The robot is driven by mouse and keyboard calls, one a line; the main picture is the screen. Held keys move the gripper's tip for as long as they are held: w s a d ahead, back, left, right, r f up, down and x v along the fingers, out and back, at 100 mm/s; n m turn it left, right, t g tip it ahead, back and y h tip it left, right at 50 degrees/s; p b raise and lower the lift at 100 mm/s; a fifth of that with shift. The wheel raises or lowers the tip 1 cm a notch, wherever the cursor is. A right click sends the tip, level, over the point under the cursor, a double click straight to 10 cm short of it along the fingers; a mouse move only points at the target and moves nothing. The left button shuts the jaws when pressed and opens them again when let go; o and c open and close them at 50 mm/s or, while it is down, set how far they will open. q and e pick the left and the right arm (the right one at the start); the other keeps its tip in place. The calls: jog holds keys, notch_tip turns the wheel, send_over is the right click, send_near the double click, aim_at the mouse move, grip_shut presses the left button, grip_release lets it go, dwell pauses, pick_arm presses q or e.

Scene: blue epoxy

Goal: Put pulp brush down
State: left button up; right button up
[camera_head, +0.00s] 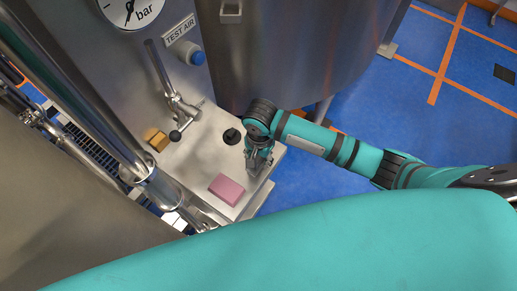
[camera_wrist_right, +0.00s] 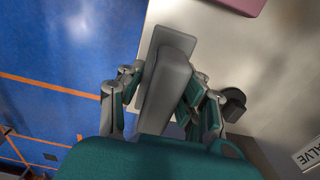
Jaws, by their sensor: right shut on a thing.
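My right gripper (camera_head: 258,162) is over the right edge of a steel bench top (camera_head: 205,150). It also shows in the right wrist view (camera_wrist_right: 160,95), its fingers on both sides of a grey block-shaped thing, likely the pulp brush (camera_wrist_right: 165,88). A wider, flat grey part of it (camera_wrist_right: 177,38) sticks out at the far end. In the head view, a little of the brush (camera_head: 257,173) shows below the fingers. I cannot tell whether it touches the bench. My left gripper is in neither view.
A pink block (camera_head: 227,190) lies on the bench, left of and below the gripper. A black knob (camera_head: 232,136), a yellow-brown block (camera_head: 157,140) and a lever valve (camera_head: 180,112) are farther left. A steel tank (camera_head: 290,50) stands behind. Blue floor lies right of the bench.

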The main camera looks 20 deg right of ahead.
jog(key=w, duration=0.2)
jog(key=shift+w+d+f, duration=0.1)
jog(key=shift+w+d, duration=0.2)
jog(key=shift+w, duration=0.05)
jog(key=shift+w+d+f+p, duration=0.15)
jog(key=shift+w+f+p, duration=0.5)
jog(key=shift+f+p, duration=0.35)
jog(key=shift+f, duration=0.55)
jog(key=shift+s+f, duration=0.1)
jog(key=o, duration=1)
